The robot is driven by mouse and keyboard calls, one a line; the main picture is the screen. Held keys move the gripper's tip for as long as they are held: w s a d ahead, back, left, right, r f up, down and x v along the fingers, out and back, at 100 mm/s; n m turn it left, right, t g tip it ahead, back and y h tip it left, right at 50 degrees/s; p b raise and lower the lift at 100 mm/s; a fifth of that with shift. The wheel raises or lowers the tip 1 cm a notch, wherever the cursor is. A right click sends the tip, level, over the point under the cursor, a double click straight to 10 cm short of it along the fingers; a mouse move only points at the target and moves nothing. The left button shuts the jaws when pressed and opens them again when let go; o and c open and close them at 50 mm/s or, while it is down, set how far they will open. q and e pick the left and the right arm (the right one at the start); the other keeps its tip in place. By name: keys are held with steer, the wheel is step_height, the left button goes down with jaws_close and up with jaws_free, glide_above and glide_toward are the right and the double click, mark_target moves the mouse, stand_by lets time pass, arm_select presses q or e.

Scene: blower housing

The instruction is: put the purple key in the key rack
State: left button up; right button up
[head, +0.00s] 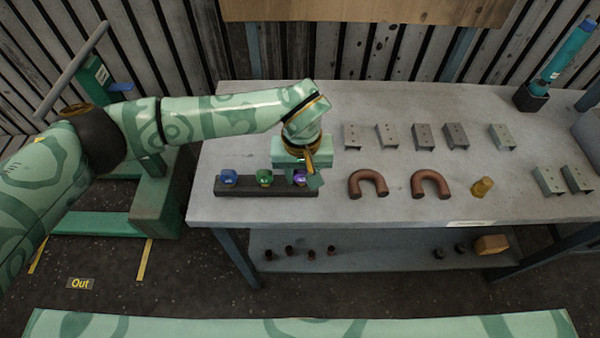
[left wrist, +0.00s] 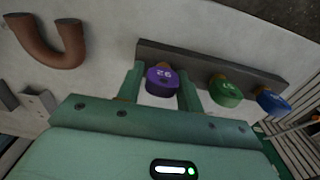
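The key rack (head: 240,192) is a long dark bar on the left front of the grey workbench; it also shows in the left wrist view (left wrist: 205,65). The purple key (left wrist: 162,82), marked 26, is at one end of the rack, its brass stem towards the bar. It looks in line with the other keys; whether its stem is fully seated is hidden. My left gripper (left wrist: 161,80) is shut on the purple key's head, one finger on each side. In the head view the left gripper (head: 308,177) covers part of the purple key (head: 299,178). My right gripper is not in view.
A green key (left wrist: 226,92) and a blue key (left wrist: 273,103) stand in the rack beside the purple one. Two brown U-shaped pipes (head: 368,184) (head: 430,184), a yellow-brown piece (head: 482,187) and several grey brackets (head: 424,136) lie to the right. A lower shelf (head: 370,250) holds small parts.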

arm_select(q)
steer(key=shift+o, duration=1.4)
steer(key=shift+s+a+f, duration=0.1)
steer(key=shift+s+f, duration=0.05)
steer(key=shift+f, duration=0.35)
steer(key=shift+s+a+f, duration=0.1)
steer(key=shift+s+f, duration=0.05)
steer(key=shift+f, duration=0.35)
steer(key=shift+d, duration=0.1)
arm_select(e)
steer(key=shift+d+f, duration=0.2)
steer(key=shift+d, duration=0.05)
arm_select(q)
steer(key=shift+a, duration=0.2)
steer(key=shift+w+r, duration=0.1)
steer(key=shift+r, duration=0.2)
steer(key=r, duration=0.3)
steer(key=w+r+p, duration=0.1)
steer(key=r, duration=0.1)
steer(key=shift+r, duration=0.3)
step_height(320, 180, up, 12)
steer(key=s+p, duration=0.1)
steer(key=shift+d, duration=0.4)
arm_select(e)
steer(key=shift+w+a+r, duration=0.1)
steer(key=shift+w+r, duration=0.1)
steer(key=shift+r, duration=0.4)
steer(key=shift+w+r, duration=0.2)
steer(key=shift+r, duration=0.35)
